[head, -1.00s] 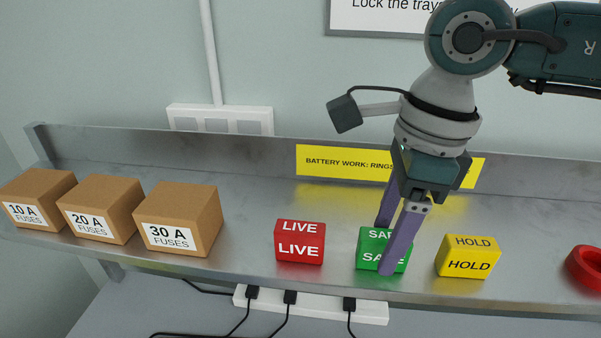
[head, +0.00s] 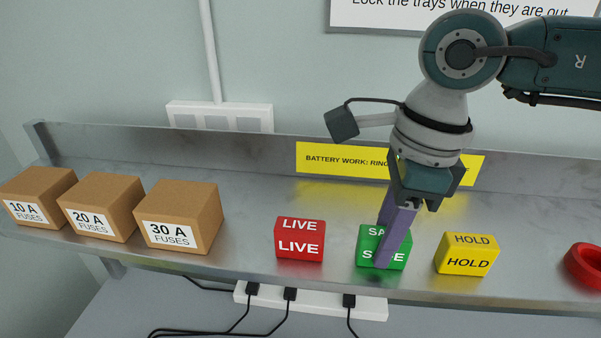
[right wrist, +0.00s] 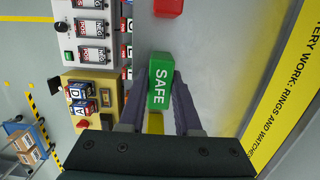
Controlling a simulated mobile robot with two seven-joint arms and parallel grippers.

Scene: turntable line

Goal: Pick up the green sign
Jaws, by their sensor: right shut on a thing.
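The green sign (head: 368,252), marked SAFE, stands on the metal shelf between the red LIVE sign (head: 300,240) and the yellow HOLD sign (head: 467,254). My right gripper (head: 388,248) reaches down from above and is shut on the green sign, one purple finger crossing its front face. In the right wrist view the green sign (right wrist: 160,82) sits between the two fingers (right wrist: 158,105). The sign still appears to rest on the shelf. My left gripper is not in view.
The metal shelf (head: 250,220) has a raised back edge. Three cardboard fuse boxes (head: 180,215) stand at the left, and a red ring-shaped object (head: 585,266) lies at the right. A yellow warning strip (head: 340,160) is on the back edge. The shelf is clear between the boxes and the red sign.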

